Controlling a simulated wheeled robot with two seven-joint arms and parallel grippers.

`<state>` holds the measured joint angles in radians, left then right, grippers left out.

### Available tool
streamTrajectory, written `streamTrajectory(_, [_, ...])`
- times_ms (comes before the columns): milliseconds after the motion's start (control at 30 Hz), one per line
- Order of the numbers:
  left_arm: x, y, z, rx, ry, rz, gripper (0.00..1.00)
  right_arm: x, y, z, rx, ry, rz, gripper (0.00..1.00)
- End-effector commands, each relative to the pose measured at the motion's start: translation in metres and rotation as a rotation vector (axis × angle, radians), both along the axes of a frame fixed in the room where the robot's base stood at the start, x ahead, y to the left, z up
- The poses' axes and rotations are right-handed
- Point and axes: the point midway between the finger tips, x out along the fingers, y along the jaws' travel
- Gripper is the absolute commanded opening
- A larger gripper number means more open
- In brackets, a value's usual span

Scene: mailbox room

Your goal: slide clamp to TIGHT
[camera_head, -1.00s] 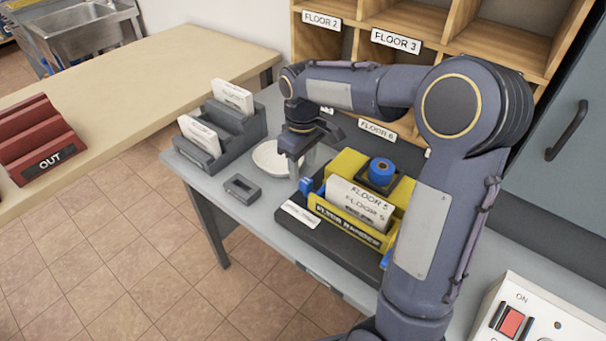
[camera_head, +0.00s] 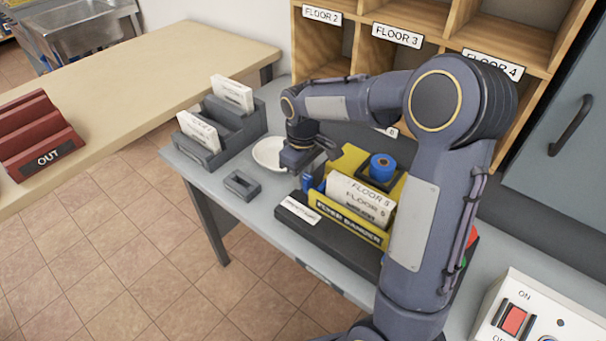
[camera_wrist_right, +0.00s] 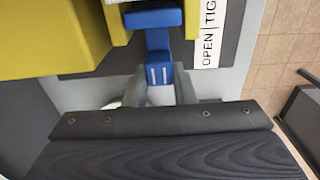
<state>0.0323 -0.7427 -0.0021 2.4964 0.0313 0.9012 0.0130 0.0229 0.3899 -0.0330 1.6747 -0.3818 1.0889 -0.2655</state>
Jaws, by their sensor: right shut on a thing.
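The yellow flyer bander (camera_head: 348,219) stands on its dark base on the grey table, with white FLOOR 5 cards (camera_head: 360,200) in its slot. The blue clamp (camera_head: 307,182) is at the bander's left end. In the right wrist view the blue clamp handle (camera_wrist_right: 158,66) lies between the fingers of my right gripper (camera_wrist_right: 158,88), which is shut on it. Beside it is a white label (camera_wrist_right: 208,33) reading OPEN and part of TIGHT. In the head view my right gripper (camera_head: 305,170) hides part of the clamp. My left gripper is not in view.
A white dish (camera_head: 268,152) is just behind my right gripper, and a small dark grey block (camera_head: 242,185) lies to its left. A grey card rack (camera_head: 205,152) stands farther left. A blue roll (camera_head: 382,167) sits on the bander. A switch box (camera_head: 548,312) is at the lower right.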

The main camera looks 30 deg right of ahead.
Motion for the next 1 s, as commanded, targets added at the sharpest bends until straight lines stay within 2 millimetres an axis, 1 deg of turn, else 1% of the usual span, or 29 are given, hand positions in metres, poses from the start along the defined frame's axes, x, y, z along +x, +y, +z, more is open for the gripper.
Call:
streamTrajectory(233, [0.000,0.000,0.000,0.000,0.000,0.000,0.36,-0.001,0.000,0.000,0.000,0.000,0.000,0.00])
streamTrajectory(400, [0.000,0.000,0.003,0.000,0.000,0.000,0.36,-0.015,-0.006,0.001,0.000,0.001,-0.002,0.00])
streamTrajectory(633, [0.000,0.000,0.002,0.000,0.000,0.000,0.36,-0.015,-0.006,0.000,0.000,0.001,-0.001,0.00])
streamTrajectory(667, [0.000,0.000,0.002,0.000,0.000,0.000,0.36,-0.015,-0.006,0.000,0.000,0.001,-0.001,0.27])
streamTrajectory(800, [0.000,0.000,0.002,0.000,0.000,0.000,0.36,-0.015,-0.006,0.000,0.000,0.001,-0.001,0.45])
streamTrajectory(1000, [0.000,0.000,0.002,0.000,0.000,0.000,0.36,-0.015,-0.006,0.000,0.000,0.000,-0.001,0.45])
